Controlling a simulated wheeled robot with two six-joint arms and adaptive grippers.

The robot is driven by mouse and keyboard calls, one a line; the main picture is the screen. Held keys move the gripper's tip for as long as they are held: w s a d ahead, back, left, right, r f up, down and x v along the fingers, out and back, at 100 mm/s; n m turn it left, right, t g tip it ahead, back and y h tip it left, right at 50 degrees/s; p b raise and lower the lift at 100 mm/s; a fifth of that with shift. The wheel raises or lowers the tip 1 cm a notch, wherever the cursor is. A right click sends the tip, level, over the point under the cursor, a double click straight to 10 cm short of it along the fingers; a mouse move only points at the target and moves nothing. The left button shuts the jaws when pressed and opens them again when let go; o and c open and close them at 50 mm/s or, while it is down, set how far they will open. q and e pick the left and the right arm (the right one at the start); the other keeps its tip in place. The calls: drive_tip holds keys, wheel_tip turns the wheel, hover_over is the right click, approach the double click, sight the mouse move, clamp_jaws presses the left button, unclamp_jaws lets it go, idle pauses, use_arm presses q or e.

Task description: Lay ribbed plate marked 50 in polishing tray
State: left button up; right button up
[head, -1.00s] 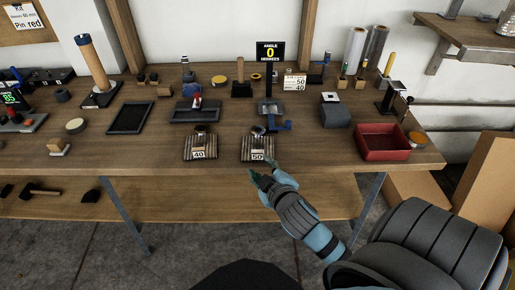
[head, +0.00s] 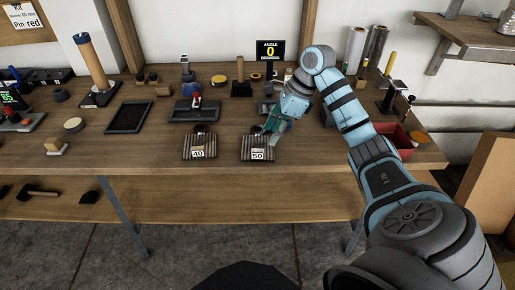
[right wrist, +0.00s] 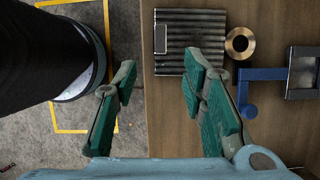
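The ribbed plate marked 50 (head: 257,152) lies near the table's front edge, a white label on its front and a round piece at its back. In the right wrist view the ribbed plate (right wrist: 189,28) lies just beyond the right-hand finger, beside a brass ring (right wrist: 240,43). My right gripper (head: 273,138) is above the plate's right side, open and empty (right wrist: 160,75). A red tray (head: 406,150) stands at the right, partly hidden by my arm. A dark shallow tray (head: 130,118) lies at the left. I cannot tell which is the polishing tray. My left gripper is out of view.
A similar ribbed plate marked 40 (head: 199,151) lies to the left. A blue bracket (right wrist: 255,80) sits near the brass ring. A black angle display (head: 270,52) stands at the back. Bare wood lies between the plates.

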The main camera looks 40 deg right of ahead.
sight(258, 150)
drive_tip(key=x, duration=0.8)
drive_tip(key=shift+w+a+r+b, duration=0.1)
drive_tip(key=shift+w+a+b, duration=0.25)
drive_tip(key=shift+w+a, duration=0.1)
drive_tip(key=shift+s, duration=0.1)
clamp_jaws()
drive_tip(key=shift+r, duration=0.1)
